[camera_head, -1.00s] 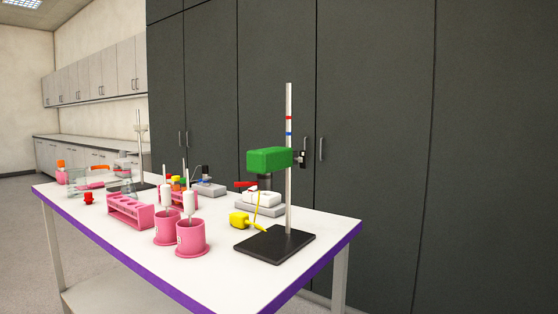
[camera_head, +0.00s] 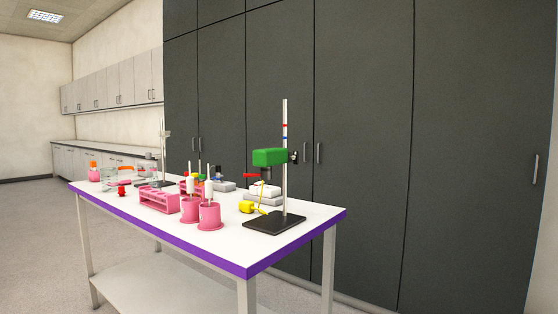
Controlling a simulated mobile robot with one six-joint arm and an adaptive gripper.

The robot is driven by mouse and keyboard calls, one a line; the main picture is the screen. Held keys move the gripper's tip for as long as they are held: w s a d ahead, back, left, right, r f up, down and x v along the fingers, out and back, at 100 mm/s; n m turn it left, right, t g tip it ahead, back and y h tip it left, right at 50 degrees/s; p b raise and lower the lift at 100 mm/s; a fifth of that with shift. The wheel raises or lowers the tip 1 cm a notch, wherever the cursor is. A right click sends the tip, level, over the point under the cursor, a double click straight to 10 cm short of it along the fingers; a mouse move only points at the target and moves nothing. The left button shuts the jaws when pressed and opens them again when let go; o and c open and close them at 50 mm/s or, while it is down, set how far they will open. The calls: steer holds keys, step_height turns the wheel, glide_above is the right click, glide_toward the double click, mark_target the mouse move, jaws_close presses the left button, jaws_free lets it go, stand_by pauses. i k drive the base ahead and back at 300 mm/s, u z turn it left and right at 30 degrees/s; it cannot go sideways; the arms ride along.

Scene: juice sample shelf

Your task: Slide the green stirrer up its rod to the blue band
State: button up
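The green stirrer (camera_head: 269,157) is clamped to an upright metal rod (camera_head: 285,185) by a dark clamp on the rod's right side. The rod stands on a black base plate (camera_head: 275,223) at the table's near right corner. The blue band (camera_head: 285,137) is on the rod a little above the stirrer, with a red band (camera_head: 285,126) higher up. There is a visible gap between the stirrer's clamp and the blue band. My gripper is not in view.
The white table (camera_head: 230,254) has a purple edge. Pink cups (camera_head: 209,216), a pink tube rack (camera_head: 159,201), a yellow item (camera_head: 252,207) and a grey-white device (camera_head: 264,196) stand left of the rod. Dark cabinets (camera_head: 370,120) rise behind. The floor at left is open.

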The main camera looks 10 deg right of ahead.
mark_target(263, 158)
steer(key=k, duration=0.15)
steer(key=z, duration=0.7)
steer(key=i, duration=0.85)
steer(key=u, duration=1)
